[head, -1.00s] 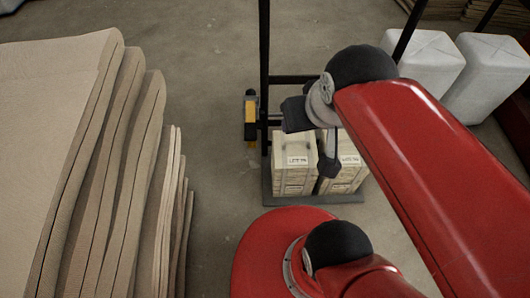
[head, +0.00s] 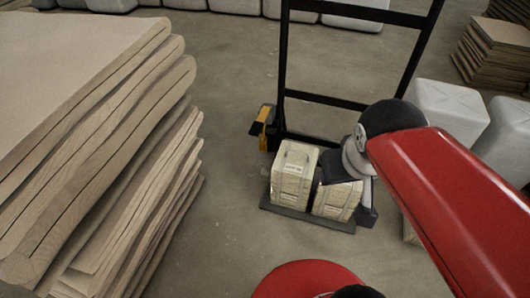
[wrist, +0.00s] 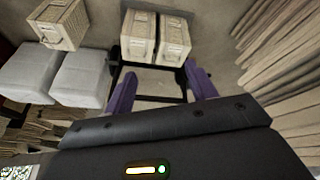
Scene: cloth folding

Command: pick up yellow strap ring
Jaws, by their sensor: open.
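I cannot make out a yellow strap ring for certain. A small yellow-orange part (head: 262,128) shows on a dark piece at the left side of the cart frame in the head view. Two pale strapped crates (head: 293,172) stand on the cart's dark base plate; they also show at the top of the wrist view (wrist: 138,36). My gripper (wrist: 161,84) is open and empty, its two purple fingers spread and pointing toward the crates in the wrist view. In the head view my red arm hides most of the gripper, beside the right crate (head: 337,199).
A tall black cart frame (head: 325,102) rises behind the crates. Stacked brown sheets (head: 90,130) fill the left of the head view. White bales (head: 447,108) stand at the right. Another crate (wrist: 62,24) stands apart in the wrist view. Floor between stack and cart is clear.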

